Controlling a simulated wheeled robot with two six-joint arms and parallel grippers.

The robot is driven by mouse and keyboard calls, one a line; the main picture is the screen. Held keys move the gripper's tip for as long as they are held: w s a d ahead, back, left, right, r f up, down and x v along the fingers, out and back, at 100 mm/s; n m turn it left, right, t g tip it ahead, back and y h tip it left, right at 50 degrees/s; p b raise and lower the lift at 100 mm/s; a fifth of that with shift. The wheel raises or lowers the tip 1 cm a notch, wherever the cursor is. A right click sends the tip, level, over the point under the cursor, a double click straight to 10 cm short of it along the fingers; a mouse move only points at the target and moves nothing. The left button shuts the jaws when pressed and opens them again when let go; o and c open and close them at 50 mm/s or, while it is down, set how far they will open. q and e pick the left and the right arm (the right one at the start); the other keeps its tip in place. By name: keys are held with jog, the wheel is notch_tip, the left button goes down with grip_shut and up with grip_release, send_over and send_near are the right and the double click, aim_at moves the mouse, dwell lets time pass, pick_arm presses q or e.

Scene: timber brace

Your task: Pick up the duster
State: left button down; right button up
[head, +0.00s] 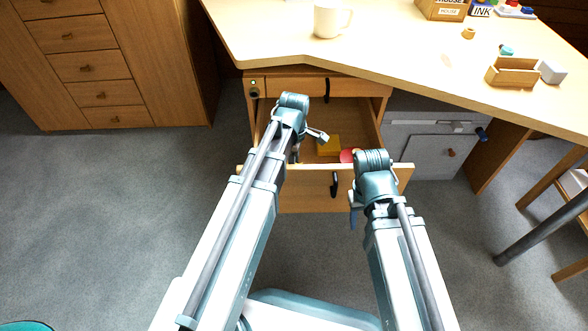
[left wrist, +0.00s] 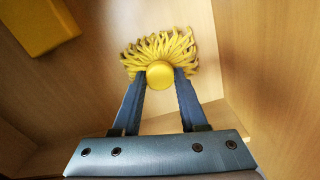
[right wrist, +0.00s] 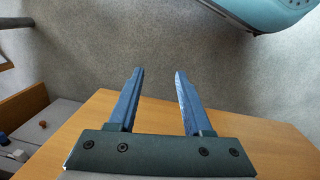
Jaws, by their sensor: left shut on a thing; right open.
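The duster (left wrist: 160,44), with a round yellow knob and a fringe of yellow strands, shows in the left wrist view between my left fingertips. My left gripper (left wrist: 160,74) is shut on its knob, inside the open wooden drawer (left wrist: 235,55). In the head view my left arm reaches into the drawer (head: 300,180), and the arm hides the duster. My right gripper (right wrist: 157,75) is open and empty. In the head view the right gripper (head: 353,207) hangs at the drawer's front panel, toward its right end.
A yellow block (head: 329,146) and a red round thing (head: 347,156) lie in the drawer. The desk (head: 400,55) overhangs behind, with a white mug (head: 327,20) and a wooden holder (head: 513,73) on it. A grey cabinet (head: 425,145) stands right. Floor at left is clear.

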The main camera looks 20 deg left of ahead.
pick_arm(q)
jog(key=shift+r, duration=0.15)
notch_tip(320, 180, up, 10)
jog(key=p, duration=1)
jog(key=c, duration=1)
grip_release()
grip_shut()
